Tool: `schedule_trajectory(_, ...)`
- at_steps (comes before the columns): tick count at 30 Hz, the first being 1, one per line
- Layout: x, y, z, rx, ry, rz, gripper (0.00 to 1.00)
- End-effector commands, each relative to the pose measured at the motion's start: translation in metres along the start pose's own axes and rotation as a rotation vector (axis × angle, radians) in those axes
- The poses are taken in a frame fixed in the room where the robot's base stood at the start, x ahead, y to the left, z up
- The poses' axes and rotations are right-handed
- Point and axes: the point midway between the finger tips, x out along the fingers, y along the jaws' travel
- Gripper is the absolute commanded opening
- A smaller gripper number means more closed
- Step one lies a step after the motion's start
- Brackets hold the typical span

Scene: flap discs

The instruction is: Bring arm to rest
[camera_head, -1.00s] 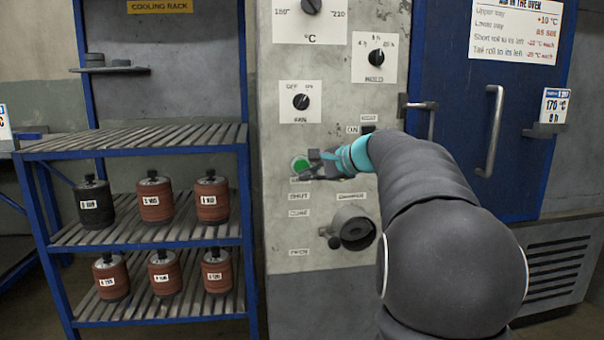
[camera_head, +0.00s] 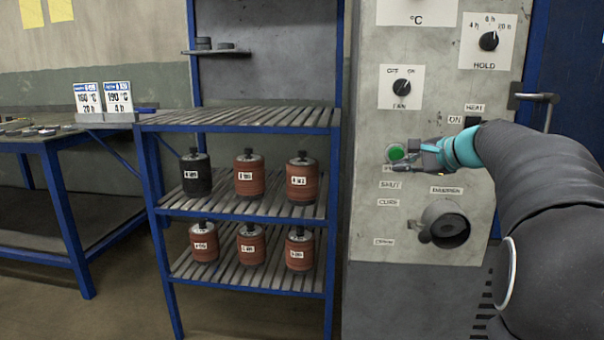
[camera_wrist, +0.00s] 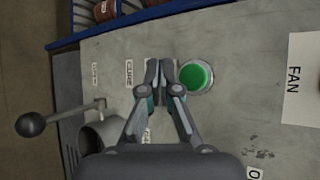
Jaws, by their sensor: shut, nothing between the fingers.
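My gripper (camera_head: 408,151) is at the grey control panel (camera_head: 372,210), in front of or beside the green button (camera_head: 395,152). In the wrist view its two fingers (camera_wrist: 159,74) are shut with nothing between them. There the green button (camera_wrist: 197,76) sits just right of the fingertips, and I cannot tell whether they touch the panel. My arm reaches in from the right of the head view, bent and extended.
The fan knob (camera_head: 402,88), hold knob (camera_head: 488,41) and damper handle (camera_head: 446,226) are on the panel around my gripper. A blue rack (camera_head: 240,116) with several labelled rolls stands left. A table (camera_head: 40,140) is further left.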

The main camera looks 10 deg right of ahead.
Motion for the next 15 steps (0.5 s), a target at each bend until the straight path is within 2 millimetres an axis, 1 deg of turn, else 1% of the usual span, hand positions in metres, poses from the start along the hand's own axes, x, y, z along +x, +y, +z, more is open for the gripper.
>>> schedule_trajectory(2,0.000,0.009,0.017,-0.041,-0.002,0.029,0.00)
schedule_trajectory(5,-0.001,0.033,0.050,-0.137,-0.002,0.100,0.00)
schedule_trajectory(6,-0.002,0.047,0.066,-0.187,-0.004,0.136,0.00)
schedule_trajectory(8,-0.006,0.070,0.090,-0.273,-0.006,0.195,0.00)
schedule_trajectory(9,-0.009,0.086,0.105,-0.333,-0.008,0.233,0.00)
schedule_trajectory(11,-0.015,0.111,0.125,-0.423,-0.012,0.288,0.00)
schedule_trajectory(12,-0.021,0.128,0.137,-0.485,-0.017,0.325,0.00)
schedule_trajectory(14,-0.029,0.154,0.154,-0.578,-0.025,0.378,0.00)
schedule_trajectory(15,-0.035,0.171,0.164,-0.641,-0.030,0.410,0.00)
